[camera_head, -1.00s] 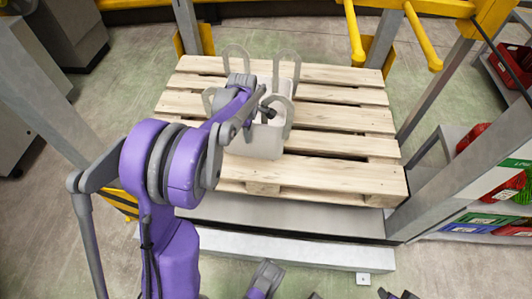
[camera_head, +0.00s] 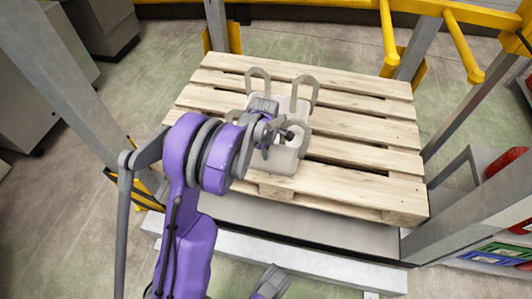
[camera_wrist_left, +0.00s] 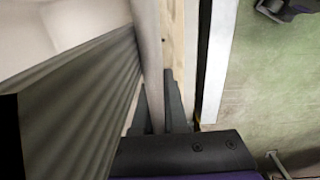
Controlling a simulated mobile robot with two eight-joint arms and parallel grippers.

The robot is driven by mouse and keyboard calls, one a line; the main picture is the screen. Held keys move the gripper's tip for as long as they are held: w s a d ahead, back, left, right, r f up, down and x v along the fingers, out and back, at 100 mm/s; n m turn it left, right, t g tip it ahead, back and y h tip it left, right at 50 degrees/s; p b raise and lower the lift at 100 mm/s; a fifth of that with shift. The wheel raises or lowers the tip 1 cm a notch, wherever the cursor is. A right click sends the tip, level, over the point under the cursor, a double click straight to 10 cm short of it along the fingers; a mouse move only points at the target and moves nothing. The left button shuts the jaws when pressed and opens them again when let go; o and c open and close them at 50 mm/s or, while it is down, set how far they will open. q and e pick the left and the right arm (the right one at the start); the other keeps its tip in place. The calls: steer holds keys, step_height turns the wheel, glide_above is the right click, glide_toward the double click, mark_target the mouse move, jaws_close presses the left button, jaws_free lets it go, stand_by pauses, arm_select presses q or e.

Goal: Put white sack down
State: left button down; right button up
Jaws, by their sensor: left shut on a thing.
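The white sack (camera_head: 284,158) stands about upright on the wooden pallet (camera_head: 378,181), left of its middle. Two lifting loops stand up at its far side; the near loops are hard to make out behind my gripper. My left gripper (camera_head: 284,134) is at the top of the sack in the head view, over its near part. In the left wrist view my left gripper (camera_wrist_left: 160,112) is shut on a pale strap of the sack (camera_wrist_left: 45,28). The sack's underside is hidden, so its contact with the pallet cannot be told exactly.
The pallet's right side is bare. Yellow bars (camera_head: 460,45) and grey posts (camera_head: 415,52) frame the pallet at the back and right. A shelf with red and green bins (camera_head: 507,250) stands at the right. A grey step (camera_head: 330,262) lies in front.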

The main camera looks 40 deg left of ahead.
arm_select(q)
steer(key=shift+f, duration=0.1)
steer(key=c, duration=1)
jaws_free()
steer(key=shift+o, duration=0.2)
